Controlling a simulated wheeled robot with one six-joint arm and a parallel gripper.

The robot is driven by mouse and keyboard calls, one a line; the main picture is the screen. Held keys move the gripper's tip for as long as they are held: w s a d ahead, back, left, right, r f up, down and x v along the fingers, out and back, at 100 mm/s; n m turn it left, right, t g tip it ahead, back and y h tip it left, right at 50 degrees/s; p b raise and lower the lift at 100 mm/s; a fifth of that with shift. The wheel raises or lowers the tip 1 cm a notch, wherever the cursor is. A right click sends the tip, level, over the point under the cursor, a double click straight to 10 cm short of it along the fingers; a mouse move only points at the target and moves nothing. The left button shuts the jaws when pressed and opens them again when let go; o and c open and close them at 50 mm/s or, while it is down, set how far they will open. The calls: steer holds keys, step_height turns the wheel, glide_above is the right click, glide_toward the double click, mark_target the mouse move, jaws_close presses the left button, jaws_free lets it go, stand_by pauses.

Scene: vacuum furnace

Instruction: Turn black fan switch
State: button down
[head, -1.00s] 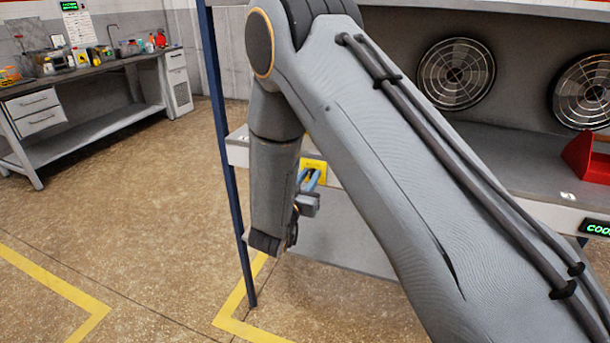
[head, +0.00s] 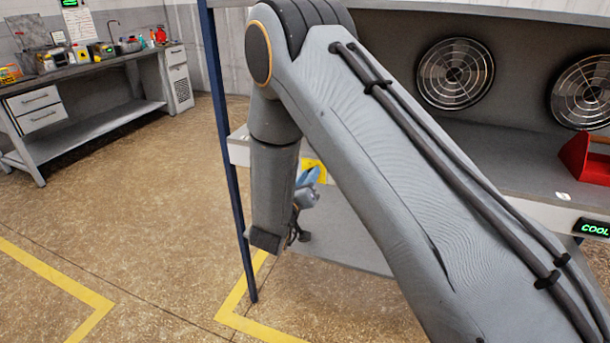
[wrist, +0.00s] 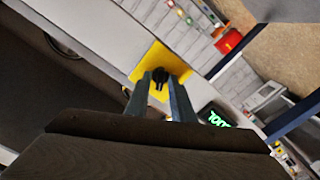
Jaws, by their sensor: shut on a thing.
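The black fan switch (wrist: 160,73) sits on a square yellow plate (wrist: 146,66) on the grey front panel in the wrist view. My gripper (wrist: 160,84) has its two blue-grey fingers on either side of the switch, shut on it. In the head view the yellow plate (head: 317,164) shows partly behind my gripper (head: 309,177), and the switch itself is hidden there. The plate appears strongly tilted in the wrist view.
A green-lit display (head: 595,229) is on the same front panel, right of my arm. Two round fan grilles (head: 456,74) and a red bin (head: 586,160) are above the panel. A dark blue post (head: 229,150) stands close left of my arm. Open floor lies left.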

steer(key=shift+a, duration=0.2)
steer(key=c, duration=1.9)
jaws_free()
steer(key=shift+f, duration=0.1)
steer(key=shift+o, duration=0.2)
steer(key=shift+d, duration=0.1)
steer(key=shift+s, duration=0.1)
steer(key=b+v, duration=0.1)
steer(key=v, duration=0.6)
steer(key=shift+s+b, duration=0.3)
steer(key=shift+b, duration=0.05)
steer(key=shift+w, duration=0.1)
